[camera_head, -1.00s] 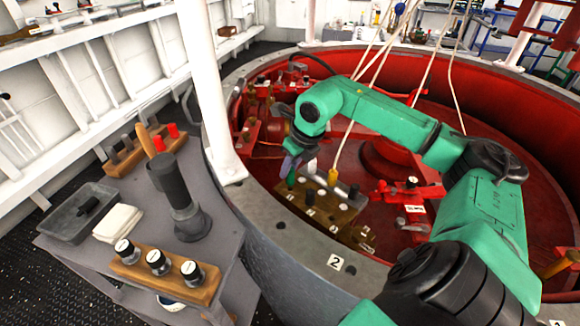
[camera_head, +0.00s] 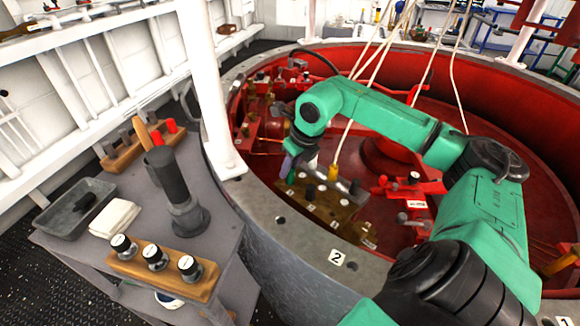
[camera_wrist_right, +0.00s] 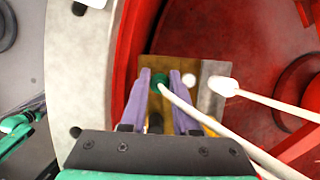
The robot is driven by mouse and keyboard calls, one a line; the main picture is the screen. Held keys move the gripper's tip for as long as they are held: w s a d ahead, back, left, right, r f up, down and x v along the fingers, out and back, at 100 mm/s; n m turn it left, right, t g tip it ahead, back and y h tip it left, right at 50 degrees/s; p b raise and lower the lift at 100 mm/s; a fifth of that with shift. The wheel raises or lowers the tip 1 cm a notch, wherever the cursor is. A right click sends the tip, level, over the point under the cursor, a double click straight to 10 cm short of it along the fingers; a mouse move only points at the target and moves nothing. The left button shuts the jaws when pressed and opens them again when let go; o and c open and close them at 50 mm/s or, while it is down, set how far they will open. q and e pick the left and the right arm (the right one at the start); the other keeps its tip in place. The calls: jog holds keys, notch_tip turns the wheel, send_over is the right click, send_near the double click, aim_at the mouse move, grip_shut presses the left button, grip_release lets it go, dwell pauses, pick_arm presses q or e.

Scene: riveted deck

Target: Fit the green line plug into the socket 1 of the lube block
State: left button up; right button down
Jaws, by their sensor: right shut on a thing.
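My right gripper (camera_head: 292,158) reaches down over the far left end of the brass-coloured lube block (camera_head: 328,212). It is shut on the green line plug (camera_head: 291,178), which points down at the block's top. In the right wrist view the green plug (camera_wrist_right: 158,79) sits between the two purple fingertips (camera_wrist_right: 160,76), with its pale line running off to the lower right. The fingers and plug hide the spot below, so I cannot tell whether the plug is in socket 1. My left gripper is not in view.
A grey curved rim (camera_head: 268,208) borders the red pit. A side bench (camera_head: 215,245) holds a black cylinder (camera_head: 175,190) and wooden racks (camera_head: 165,275).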

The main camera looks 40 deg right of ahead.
jog(key=shift+f+b, duration=0.25)
jog(key=shift+b, duration=0.05)
dwell(0.4)
jog(key=c, duration=0.6)
grip_release()
jog(key=shift+r, duration=0.1)
jog(key=v, duration=1.4)
jog(key=shift+s+r, duration=0.1)
jog(key=shift+r, duration=0.15)
jog(key=shift+a, duration=0.1)
